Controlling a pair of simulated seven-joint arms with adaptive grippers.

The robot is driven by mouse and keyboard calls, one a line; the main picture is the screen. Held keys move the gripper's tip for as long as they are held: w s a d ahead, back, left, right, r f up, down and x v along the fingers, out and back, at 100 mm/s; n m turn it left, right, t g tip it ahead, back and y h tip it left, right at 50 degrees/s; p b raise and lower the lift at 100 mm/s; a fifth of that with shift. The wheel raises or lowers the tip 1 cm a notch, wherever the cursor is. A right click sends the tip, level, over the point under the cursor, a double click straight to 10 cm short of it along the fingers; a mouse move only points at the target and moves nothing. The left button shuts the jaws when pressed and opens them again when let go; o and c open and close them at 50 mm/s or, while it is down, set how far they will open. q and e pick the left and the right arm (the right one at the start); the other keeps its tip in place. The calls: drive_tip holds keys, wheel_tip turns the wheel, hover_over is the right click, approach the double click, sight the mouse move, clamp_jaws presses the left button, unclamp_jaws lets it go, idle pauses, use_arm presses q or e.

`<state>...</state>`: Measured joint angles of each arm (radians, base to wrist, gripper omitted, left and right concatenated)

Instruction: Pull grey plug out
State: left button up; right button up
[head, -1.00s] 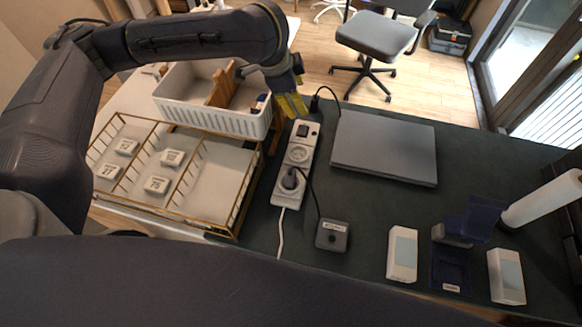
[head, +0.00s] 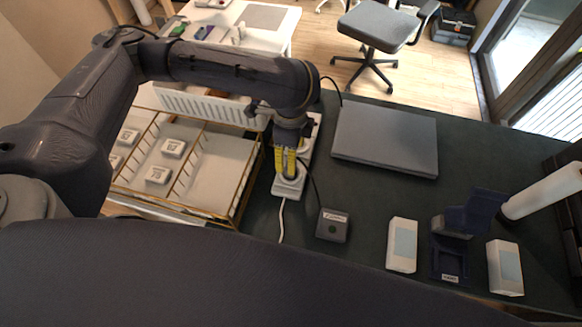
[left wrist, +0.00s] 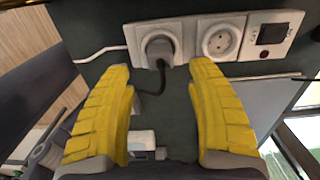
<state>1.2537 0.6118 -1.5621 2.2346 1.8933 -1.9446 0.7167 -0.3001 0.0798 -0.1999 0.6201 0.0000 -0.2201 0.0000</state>
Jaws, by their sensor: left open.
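The grey plug (left wrist: 160,46) sits in the end socket of the white power strip (left wrist: 190,38), with its dark cord hanging from it in the left wrist view. In the head view my left gripper (head: 289,172) is over the strip's near end (head: 287,188) and hides most of the plug. In the left wrist view the yellow fingers of my left gripper (left wrist: 160,100) are spread apart, with nothing between them but the cord and background. The plug is beyond the fingertips, between their lines. My right gripper is not in view.
A grey closed laptop (head: 385,138) lies right of the strip. A small black box (head: 333,225) is in front. A gold wire tray (head: 233,205) with labelled blocks and a white basket (head: 205,103) stand left. White boxes (head: 402,245) and a blue holder (head: 450,262) are at right.

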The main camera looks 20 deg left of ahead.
use_arm(q)
drive_tip(key=shift+f, duration=4.45)
drive_tip(key=c, duration=1.2)
drive_tip(key=o, duration=1.5)
drive_tip(key=shift+o, duration=0.2)
drive_tip(key=shift+r, duration=6)
